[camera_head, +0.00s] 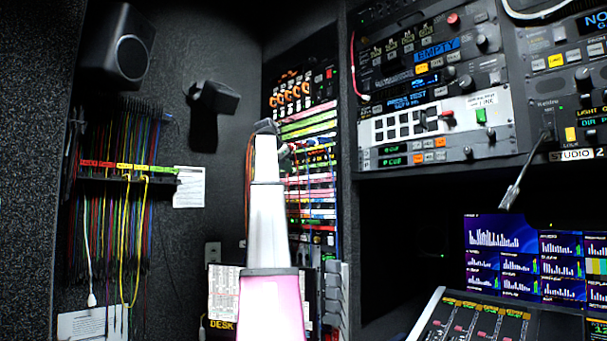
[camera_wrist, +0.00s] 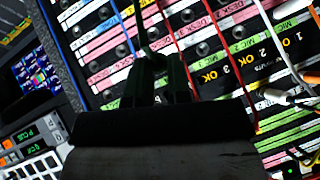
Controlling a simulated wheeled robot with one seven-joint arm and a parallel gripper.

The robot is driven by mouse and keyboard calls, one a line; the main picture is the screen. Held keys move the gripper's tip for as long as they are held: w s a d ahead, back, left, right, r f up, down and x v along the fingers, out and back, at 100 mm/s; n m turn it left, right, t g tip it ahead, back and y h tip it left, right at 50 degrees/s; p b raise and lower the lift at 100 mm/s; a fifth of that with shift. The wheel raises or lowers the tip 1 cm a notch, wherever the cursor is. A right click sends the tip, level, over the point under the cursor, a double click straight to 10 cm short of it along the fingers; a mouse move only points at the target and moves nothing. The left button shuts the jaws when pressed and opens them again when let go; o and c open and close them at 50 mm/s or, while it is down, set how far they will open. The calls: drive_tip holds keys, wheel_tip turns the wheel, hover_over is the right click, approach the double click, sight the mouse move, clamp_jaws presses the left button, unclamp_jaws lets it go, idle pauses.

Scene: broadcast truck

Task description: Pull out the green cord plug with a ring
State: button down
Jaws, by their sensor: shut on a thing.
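My gripper (camera_wrist: 157,65) is in the middle of the wrist view, pointing at a patch panel (camera_wrist: 215,45) with coloured label strips and round sockets. Its dark fingers are close together around a dark, greenish plug and cord (camera_wrist: 146,28), which runs up between them. The ring is too dark to make out. I cannot tell whether the plug is still seated in its socket. In the head view my white arm reaches up to the rack panel (camera_head: 312,130), and my gripper (camera_head: 268,127) shows only as a small grey shape beside it.
Red, blue and white cords cross the panel around my gripper; a white-sleeved connector (camera_wrist: 275,97) is at the right. A cord rack (camera_head: 120,175) hangs on the left wall. A speaker (camera_head: 122,48) is above it. Monitors (camera_head: 535,255) and a console (camera_head: 490,318) stand right.

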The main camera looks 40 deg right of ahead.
drive_tip(key=shift+a, duration=0.15)
drive_tip(key=shift+s+a, duration=0.1)
drive_tip(key=shift+a, duration=1.3)
drive_tip(key=shift+a, duration=0.1)
